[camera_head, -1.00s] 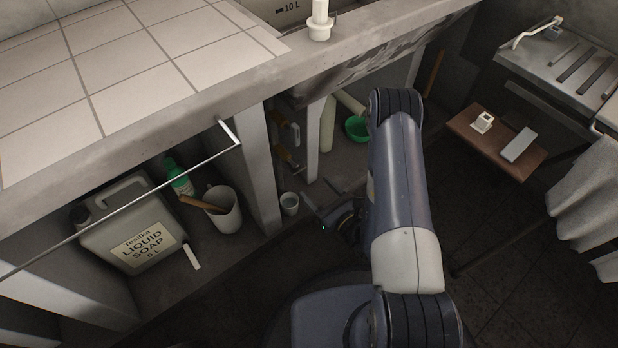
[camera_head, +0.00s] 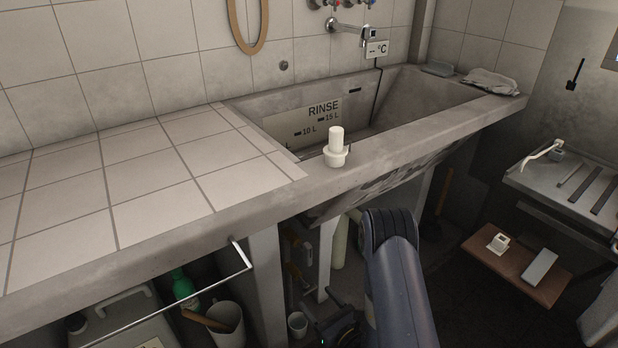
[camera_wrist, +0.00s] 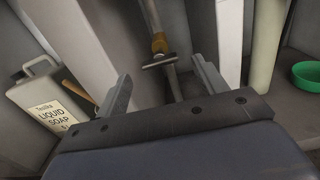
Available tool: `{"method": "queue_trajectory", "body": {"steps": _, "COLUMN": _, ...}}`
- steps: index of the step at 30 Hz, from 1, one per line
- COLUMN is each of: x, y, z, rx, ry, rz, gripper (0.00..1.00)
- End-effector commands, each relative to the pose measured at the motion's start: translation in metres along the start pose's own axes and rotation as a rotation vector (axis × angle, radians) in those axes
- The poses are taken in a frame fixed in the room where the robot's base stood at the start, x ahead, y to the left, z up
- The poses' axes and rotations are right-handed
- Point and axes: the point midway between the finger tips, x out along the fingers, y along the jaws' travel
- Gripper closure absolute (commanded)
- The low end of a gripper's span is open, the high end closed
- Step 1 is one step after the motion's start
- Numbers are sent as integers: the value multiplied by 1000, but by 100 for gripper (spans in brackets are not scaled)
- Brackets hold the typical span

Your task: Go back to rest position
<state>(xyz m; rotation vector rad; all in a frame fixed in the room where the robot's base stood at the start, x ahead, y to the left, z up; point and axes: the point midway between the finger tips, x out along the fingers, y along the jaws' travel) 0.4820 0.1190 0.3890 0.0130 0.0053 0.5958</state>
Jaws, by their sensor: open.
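My arm reaches down in front of the washtub in the head view, and my gripper (camera_head: 325,318) is low beside the shelf space under the counter, partly cut off by the frame. In the wrist view my gripper (camera_wrist: 160,88) is open, with its two fingers wide apart. Nothing is held between them. Behind the gap stands a pipe with a brass fitting (camera_wrist: 159,45), apart from the fingers as far as I can tell.
The soap canister (camera_wrist: 40,105) stands left of my gripper. A white mug (camera_head: 226,325) and small cup (camera_head: 297,324) are under the counter. A green bowl (camera_wrist: 306,76) lies right. A white plug (camera_head: 336,150) stands on the tub rim (camera_head: 390,137). A wooden shelf (camera_head: 515,268) is at right.

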Motion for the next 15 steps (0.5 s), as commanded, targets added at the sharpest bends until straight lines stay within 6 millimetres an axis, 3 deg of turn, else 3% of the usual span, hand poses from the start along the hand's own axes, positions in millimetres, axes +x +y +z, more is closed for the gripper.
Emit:
{"method": "queue_trajectory", "body": {"steps": 7, "x": 40, "y": 0, "z": -1, "rx": -2, "ry": -3, "rz": 1, "gripper": 33}}
{"method": "queue_trajectory", "body": {"steps": 15, "x": 52, "y": 0, "z": 1, "rx": -9, "ry": -1, "rz": -2, "gripper": 33}}
